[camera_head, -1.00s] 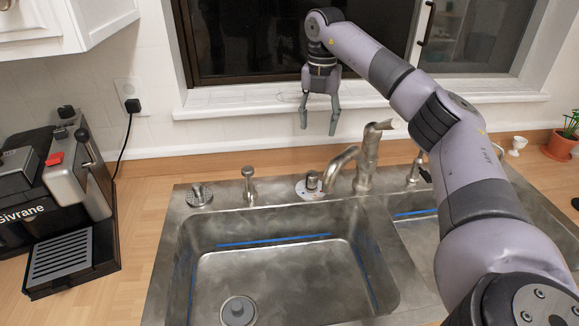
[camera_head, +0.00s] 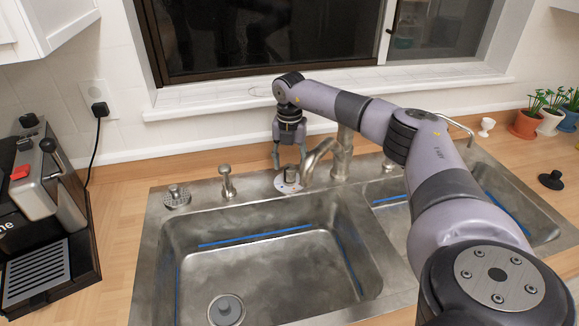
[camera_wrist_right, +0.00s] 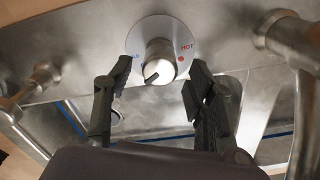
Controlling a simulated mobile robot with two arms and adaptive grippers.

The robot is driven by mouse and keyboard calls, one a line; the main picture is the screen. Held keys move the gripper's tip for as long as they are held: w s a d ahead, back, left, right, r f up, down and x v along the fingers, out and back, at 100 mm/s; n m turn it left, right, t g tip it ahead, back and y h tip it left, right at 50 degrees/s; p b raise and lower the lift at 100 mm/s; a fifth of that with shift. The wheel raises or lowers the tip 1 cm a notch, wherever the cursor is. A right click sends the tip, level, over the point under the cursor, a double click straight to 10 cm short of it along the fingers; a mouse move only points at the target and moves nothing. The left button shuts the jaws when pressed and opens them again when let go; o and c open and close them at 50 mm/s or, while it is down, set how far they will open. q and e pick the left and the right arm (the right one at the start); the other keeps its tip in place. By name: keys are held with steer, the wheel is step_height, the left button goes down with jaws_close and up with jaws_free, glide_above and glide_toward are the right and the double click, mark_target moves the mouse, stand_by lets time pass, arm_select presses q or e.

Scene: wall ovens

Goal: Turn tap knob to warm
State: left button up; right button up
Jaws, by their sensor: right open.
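The tap knob (camera_head: 291,174) is a small metal cylinder on a round white plate behind the sink, left of the faucet (camera_head: 342,155). In the right wrist view the knob (camera_wrist_right: 158,66) has a dark pointer mark, and its plate (camera_wrist_right: 180,36) shows a red dot and the word HOT on the right. My right gripper (camera_head: 289,160) points down at the knob. In the right wrist view its open fingers (camera_wrist_right: 160,82) stand on either side of the knob, apart from it. My left gripper is not seen.
The metal double sink (camera_head: 200,231) lies in front of the knob. A metal dispenser (camera_head: 228,182) and a round fitting (camera_head: 176,197) stand left of it. A coffee machine (camera_head: 45,190) is at the left, potted plants (camera_head: 527,124) at the right. The window sill (camera_head: 200,107) runs behind.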

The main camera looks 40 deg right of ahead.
steer(key=shift+f, duration=1.35)
steer(key=shift+c, duration=0.4)
steer(key=c, duration=1.1)
